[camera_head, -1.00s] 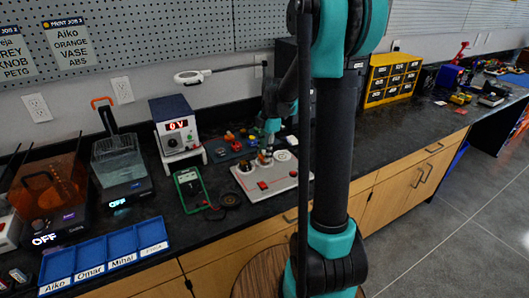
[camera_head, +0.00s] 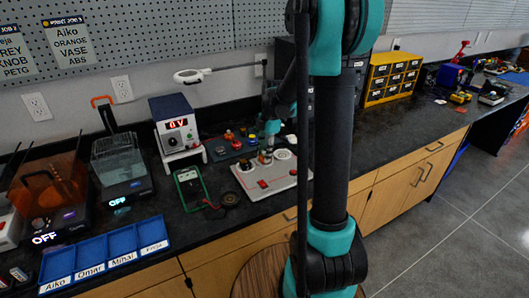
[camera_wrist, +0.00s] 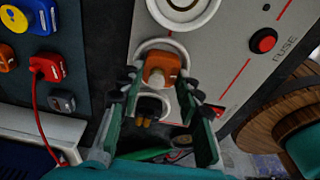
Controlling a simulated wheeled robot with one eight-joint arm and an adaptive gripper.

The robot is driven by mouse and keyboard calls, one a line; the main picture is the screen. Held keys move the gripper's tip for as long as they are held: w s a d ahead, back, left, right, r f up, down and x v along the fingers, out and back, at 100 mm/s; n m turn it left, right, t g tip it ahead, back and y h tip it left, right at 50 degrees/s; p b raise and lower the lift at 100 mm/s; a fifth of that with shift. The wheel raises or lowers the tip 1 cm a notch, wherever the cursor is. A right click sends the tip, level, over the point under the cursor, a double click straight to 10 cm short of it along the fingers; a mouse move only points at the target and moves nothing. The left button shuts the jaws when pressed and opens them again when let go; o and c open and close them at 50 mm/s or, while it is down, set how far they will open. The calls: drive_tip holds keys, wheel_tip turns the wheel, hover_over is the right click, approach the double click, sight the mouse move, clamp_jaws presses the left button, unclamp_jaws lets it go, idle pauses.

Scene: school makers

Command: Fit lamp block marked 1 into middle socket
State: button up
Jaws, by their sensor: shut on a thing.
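My gripper (camera_wrist: 160,84) is shut on an orange lamp block (camera_wrist: 160,66) with a pale dome, its fingers on either side. The block sits over or in the white-ringed middle socket (camera_wrist: 145,46) on the grey panel; I cannot tell whether it is seated. I cannot read a number on it. Another white-ringed socket (camera_wrist: 208,12) lies above it in the wrist view. Below the block, a dark piece with orange ends (camera_wrist: 148,108) lies within another ring, partly hidden by the fingers. In the head view, my gripper (camera_head: 265,155) is over the panel (camera_head: 247,184), small and partly hidden.
A red button (camera_wrist: 263,40) is on the panel. Several coloured blocks and a red lead (camera_wrist: 38,110) lie on a dark mat at the left. The head view shows a power supply (camera_head: 174,127), a green meter (camera_head: 188,188) and blue trays (camera_head: 105,253) nearby.

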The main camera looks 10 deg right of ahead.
drive_tip(key=shift+f, duration=0.1)
drive_tip(key=o, duration=0.8)
drive_tip(key=shift+c, duration=0.2)
wheel_tip(320, 180, up, 11)
drive_tip(key=d, duration=0.1)
drive_tip(key=shift+w+d, duration=0.25)
idle(0.6)
